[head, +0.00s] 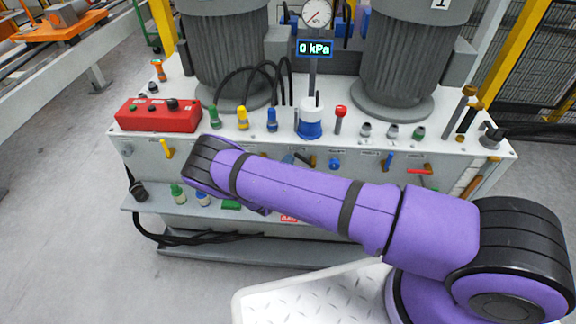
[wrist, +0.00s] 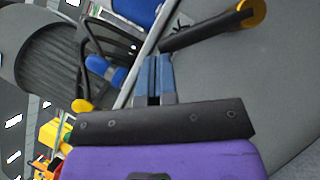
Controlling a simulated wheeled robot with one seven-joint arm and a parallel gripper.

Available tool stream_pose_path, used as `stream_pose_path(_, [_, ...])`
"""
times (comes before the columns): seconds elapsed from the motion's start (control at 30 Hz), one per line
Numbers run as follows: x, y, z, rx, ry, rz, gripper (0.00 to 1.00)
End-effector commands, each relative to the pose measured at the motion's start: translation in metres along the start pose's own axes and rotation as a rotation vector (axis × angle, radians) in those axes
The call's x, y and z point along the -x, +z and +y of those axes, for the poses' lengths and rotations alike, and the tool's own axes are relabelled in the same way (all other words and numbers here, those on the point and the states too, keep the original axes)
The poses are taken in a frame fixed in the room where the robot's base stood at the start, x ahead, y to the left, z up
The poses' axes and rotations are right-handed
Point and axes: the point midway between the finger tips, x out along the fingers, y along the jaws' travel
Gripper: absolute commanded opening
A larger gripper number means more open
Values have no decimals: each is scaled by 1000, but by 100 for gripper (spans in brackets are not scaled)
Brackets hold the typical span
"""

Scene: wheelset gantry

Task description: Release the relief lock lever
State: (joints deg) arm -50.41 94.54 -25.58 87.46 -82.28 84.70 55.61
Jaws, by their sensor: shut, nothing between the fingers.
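In the wrist view my gripper (wrist: 154,62) is shut and empty, its two blue-grey fingers together. A black lever-like handle (wrist: 205,29) with a yellow end (wrist: 251,13) lies just beyond the fingertips, to their upper right; I cannot tell whether they touch. In the head view my purple arm hides the gripper and part of the unit's front face. Levers there include a yellow one (head: 166,149), a blue one (head: 388,161) and a red-handled one (head: 420,171). No readable label shows which is the relief lock lever.
The display (head: 314,48) reads 0 kPa below a round gauge (head: 317,13). A red control box (head: 158,115), coloured hose connectors and a red-knobbed lever (head: 340,114) stand on the top plate. Black hoses loop between two large motors.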

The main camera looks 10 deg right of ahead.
Motion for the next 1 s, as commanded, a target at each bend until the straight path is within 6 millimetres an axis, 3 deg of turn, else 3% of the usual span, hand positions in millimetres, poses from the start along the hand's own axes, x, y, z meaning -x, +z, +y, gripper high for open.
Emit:
stream_pose_path(0.4, [-21,31,13,-330,-222,-2,0])
stream_pose_path(0.8, [-39,58,10,-604,-408,-3,0])
stream_pose_path(1.0, [-44,65,6,-649,-438,-1,0])
